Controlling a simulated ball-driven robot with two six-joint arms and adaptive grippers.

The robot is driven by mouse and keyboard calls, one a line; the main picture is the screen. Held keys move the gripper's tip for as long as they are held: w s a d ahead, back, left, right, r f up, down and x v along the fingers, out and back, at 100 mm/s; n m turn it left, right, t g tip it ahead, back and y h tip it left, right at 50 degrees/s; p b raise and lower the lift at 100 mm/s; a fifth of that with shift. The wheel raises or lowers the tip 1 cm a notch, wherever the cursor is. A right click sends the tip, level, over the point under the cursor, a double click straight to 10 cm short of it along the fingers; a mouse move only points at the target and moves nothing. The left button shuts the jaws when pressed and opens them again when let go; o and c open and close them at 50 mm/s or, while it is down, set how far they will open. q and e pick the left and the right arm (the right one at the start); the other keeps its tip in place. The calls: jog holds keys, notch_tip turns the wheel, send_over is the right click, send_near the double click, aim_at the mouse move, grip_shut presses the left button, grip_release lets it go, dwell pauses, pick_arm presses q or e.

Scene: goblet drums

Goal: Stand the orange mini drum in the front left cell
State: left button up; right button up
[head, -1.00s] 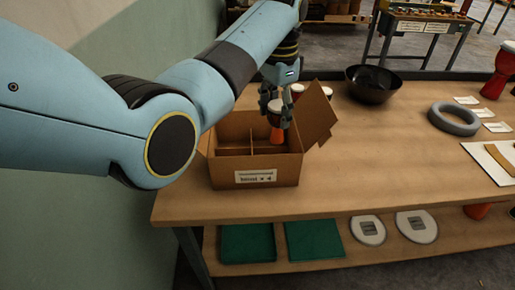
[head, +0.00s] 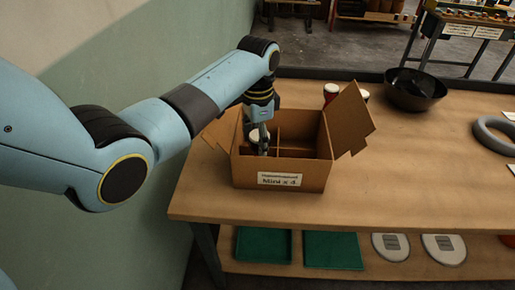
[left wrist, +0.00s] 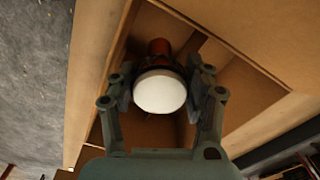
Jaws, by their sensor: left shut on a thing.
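The orange mini drum shows its white head (head: 255,135) inside the left part of the cardboard box (head: 280,178), near the front wall. The box has dividers and a front label reading "Mini x 4". My left gripper (head: 261,143) reaches down into the box and is shut on the drum. In the left wrist view the drum's round white head (left wrist: 160,93) lies between the two fingers of the gripper (left wrist: 162,100), with a reddish-orange part of its body beyond. The drum's foot and its contact with the box floor are hidden. My right gripper is out of view.
The box's right flap (head: 347,115) stands open. Red drums with white tops (head: 331,93) stand behind the box. A black bowl (head: 414,90) and a grey ring (head: 496,134) are to the right. Green trays (head: 263,245) lie on the lower shelf.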

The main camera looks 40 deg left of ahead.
aim_at(257, 151)
pick_arm(q)
notch_tip(257, 151, down, 4)
jog(key=shift+f, duration=0.1)
jog(key=shift+s, duration=0.1)
jog(key=o, duration=0.9)
jog(key=shift+c, duration=0.2)
notch_tip(257, 151, up, 12)
jog(key=shift+r+p, duration=0.1)
jog(key=shift+p, duration=0.2)
